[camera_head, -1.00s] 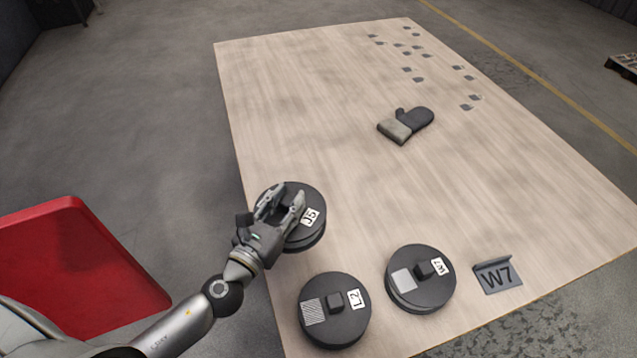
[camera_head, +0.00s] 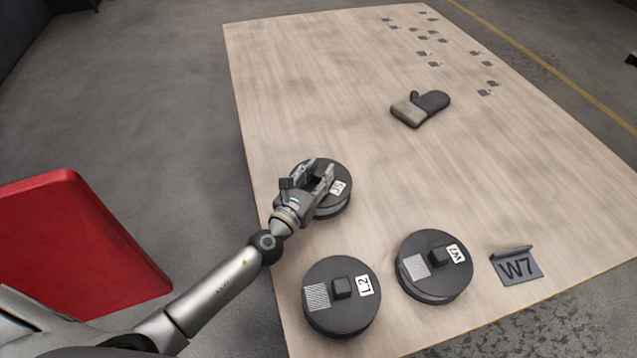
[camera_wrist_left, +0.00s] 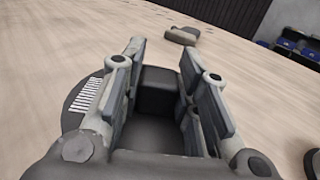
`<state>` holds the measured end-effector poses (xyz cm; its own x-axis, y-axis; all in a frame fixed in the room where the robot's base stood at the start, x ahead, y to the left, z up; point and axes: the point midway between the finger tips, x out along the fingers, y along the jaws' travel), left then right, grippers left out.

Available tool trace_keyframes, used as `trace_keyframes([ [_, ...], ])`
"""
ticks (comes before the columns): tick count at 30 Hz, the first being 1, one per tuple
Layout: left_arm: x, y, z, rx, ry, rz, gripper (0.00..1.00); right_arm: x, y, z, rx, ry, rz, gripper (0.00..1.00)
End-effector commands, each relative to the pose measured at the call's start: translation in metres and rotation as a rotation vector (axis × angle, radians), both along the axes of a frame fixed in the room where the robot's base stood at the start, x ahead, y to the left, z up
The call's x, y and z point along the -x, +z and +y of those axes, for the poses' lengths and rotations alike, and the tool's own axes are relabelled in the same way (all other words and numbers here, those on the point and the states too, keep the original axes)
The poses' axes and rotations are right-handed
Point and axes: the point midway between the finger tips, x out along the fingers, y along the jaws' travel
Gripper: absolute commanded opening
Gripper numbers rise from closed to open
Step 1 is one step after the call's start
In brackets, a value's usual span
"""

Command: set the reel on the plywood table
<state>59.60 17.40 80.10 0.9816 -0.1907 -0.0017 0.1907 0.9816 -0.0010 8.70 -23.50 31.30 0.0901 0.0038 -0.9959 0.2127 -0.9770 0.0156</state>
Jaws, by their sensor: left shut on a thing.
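A black round reel (camera_head: 337,201) with a white label, too small to read surely, is at the left part of the plywood table (camera_head: 330,90). My left gripper (camera_head: 318,178) is shut on its square knob, which shows between the fingers in the left wrist view (camera_wrist_left: 158,92). The reel is level, over or on the tabletop; I cannot tell whether its underside touches. Two similar reels sit on the table nearer me: one marked L2 (camera_head: 340,315) and one marked W7 (camera_head: 447,283). My right gripper is not in view.
A mitt (camera_head: 420,108) lies mid-table, with several small grey brackets (camera_head: 430,54) beyond. A red surface (camera_head: 70,240) is at left. Bare wood lies between the held reel and the mitt.

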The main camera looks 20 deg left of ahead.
Motion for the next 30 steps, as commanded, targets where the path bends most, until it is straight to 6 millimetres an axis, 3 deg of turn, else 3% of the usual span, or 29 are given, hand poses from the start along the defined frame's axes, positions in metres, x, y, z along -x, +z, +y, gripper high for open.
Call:
trace_keyframes([
  [3, -0.0008, -0.0112, 0.0004, -0.001, 0.001, -0.005, 0.0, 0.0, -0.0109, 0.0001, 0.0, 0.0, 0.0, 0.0],
  [17, -0.0006, -0.016, 0.0004, 0.0, 0.001, -0.005, 0.0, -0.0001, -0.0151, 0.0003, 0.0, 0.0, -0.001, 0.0],
  [18, 0.0002, -0.017, 0.0002, -0.001, 0.0, -0.001, 0.33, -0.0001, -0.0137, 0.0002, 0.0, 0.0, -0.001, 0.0],
  [21, 0.0003, -0.0168, 0.0002, -0.001, 0.0, -0.001, 0.46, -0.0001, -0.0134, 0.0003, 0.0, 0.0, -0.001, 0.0],
  [23, 0.0003, -0.0168, 0.0002, -0.001, 0.0, 0.0, 0.51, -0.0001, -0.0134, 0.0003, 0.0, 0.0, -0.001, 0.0],
  [30, 0.0004, -0.0168, 0.0003, -0.001, 0.0, 0.0, 0.51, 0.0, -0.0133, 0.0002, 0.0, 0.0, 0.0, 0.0],
])
